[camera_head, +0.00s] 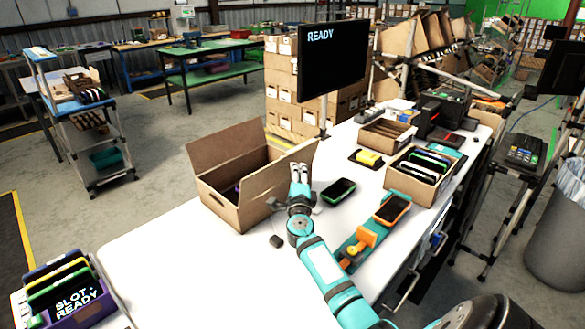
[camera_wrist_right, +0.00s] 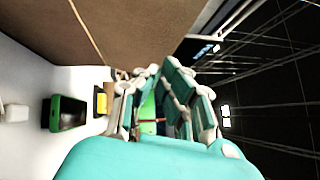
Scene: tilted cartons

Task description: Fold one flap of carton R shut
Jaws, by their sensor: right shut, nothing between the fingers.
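The open brown carton (camera_head: 228,205) stands on the white table, the only large open carton in view; I take it as carton R. Its far flap (camera_head: 222,148) stands up and leans outward. Its right flap (camera_head: 277,180) also stands up, beside my right gripper. My right gripper (camera_head: 299,172) is shut and empty, fingers up, just right of that flap; I cannot tell whether they touch. In the right wrist view the brown flap (camera_wrist_right: 110,28) fills the upper left, close to the fingers (camera_wrist_right: 160,78). The carton's inside is mostly hidden. My left gripper is out of view.
A green-framed device (camera_head: 339,190) lies right of the gripper. Beyond are a yellow item (camera_head: 369,158), a small open box (camera_head: 387,134) and a carton of devices (camera_head: 418,178). A monitor (camera_head: 330,62) stands behind. The table's front left (camera_head: 160,255) is clear.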

